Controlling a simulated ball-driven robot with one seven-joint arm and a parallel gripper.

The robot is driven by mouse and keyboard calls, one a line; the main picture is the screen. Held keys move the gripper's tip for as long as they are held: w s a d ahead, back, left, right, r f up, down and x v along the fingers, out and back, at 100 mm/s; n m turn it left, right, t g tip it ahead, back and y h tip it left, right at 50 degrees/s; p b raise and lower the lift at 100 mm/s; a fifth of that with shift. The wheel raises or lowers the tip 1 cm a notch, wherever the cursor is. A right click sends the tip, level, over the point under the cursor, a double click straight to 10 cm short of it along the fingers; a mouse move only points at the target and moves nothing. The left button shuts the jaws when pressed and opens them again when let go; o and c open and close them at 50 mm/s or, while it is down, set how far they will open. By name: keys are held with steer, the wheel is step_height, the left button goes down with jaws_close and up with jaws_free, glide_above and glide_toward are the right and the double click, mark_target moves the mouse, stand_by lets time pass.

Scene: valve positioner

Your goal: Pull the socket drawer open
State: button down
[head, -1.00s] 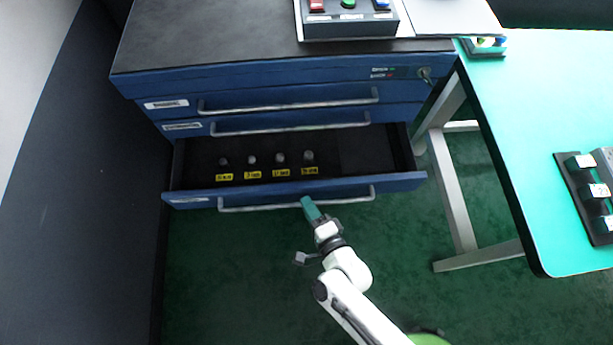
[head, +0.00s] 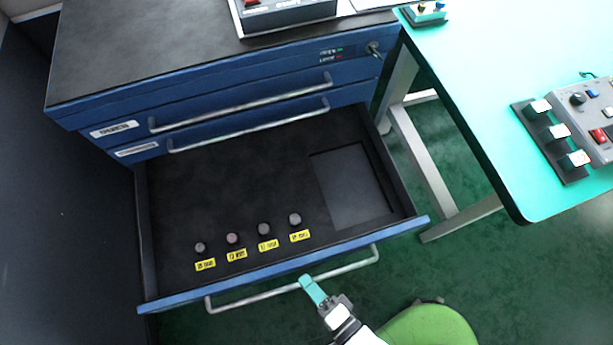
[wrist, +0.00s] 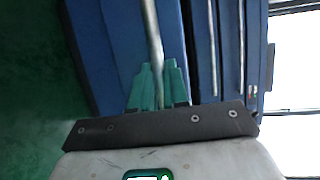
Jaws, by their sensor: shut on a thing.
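The socket drawer (head: 240,277) is the lowest drawer of a blue cabinet and stands far out. Several small grey sockets (head: 264,229) stand in a row near its front, each with a yellow label. A flat square recess (head: 352,188) lies at the right of the drawer floor. My gripper (head: 309,284) has teal fingers shut on the drawer's silver bar handle (head: 246,300), right of its middle. In the wrist view, the handle (wrist: 151,30) runs down between the two fingers (wrist: 158,85). The fingertips' far side is hidden.
Two upper drawers (head: 110,141) with bar handles are closed. A dark cabinet top (head: 150,50) carries a control box (head: 285,12). A teal-topped table (head: 490,110) with metal legs stands close on the right, holding switch gear. A dark wall is at the left.

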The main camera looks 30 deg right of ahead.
steer(key=shift+s+a, duration=0.1)
steer(key=shift+s, duration=0.15)
steer(key=c, duration=1.1)
jaws_free()
steer(key=b+v, duration=0.1)
steer(key=v, duration=0.9)
steer(key=shift+s+b, duration=0.3)
steer(key=shift+s, duration=0.05)
